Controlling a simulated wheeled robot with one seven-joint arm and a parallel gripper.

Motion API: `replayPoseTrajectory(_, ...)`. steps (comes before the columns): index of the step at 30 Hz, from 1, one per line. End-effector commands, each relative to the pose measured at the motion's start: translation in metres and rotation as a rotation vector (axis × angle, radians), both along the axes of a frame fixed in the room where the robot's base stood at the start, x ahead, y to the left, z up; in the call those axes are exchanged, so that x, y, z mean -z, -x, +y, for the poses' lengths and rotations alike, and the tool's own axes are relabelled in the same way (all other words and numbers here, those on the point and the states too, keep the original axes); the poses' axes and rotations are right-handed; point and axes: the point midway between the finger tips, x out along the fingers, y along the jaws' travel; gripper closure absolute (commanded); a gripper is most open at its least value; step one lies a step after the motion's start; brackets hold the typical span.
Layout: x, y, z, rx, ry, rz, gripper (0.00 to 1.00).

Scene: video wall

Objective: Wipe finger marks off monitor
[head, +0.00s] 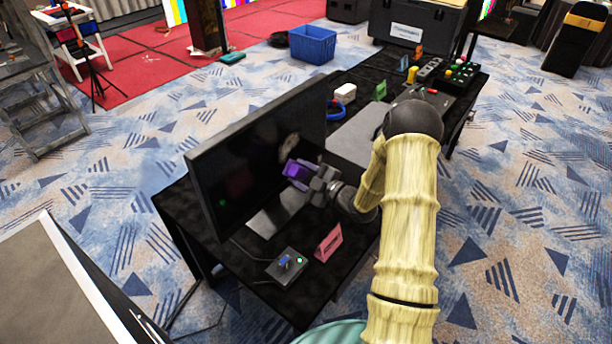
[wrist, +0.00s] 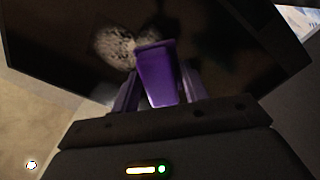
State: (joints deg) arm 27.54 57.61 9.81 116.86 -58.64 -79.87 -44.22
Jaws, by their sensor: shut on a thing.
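The monitor (head: 240,165) stands on the black table with its dark screen facing my arm. In the wrist view the screen (wrist: 215,35) fills the upper part. A pale, speckled smudge (wrist: 115,47) shows on it; in the head view a faint pale mark (head: 289,143) shows just above my gripper. My gripper (head: 304,177) is at the screen, shut on a purple block-like thing (wrist: 157,75). In the wrist view the purple thing overlaps the smudge's right edge. I cannot tell whether it touches the screen.
A small control box (head: 287,264) and a pink card (head: 329,243) stand on the table (head: 265,295) below my gripper. A grey laptop-like panel (head: 355,140), a white block (head: 345,93) and a blue ring (head: 335,113) lie farther back. A blue bin (head: 312,46) stands on the floor behind.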

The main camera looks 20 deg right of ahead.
Motion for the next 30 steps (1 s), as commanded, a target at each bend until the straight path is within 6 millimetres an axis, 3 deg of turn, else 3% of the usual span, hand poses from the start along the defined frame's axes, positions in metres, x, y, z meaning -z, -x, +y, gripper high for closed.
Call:
replayPoseTrajectory(10,-0.001,-0.023,0.017,-0.001,0.000,-0.001,0.74)
replayPoseTrajectory(30,0.000,-0.026,0.019,-0.001,0.000,-0.001,0.74)
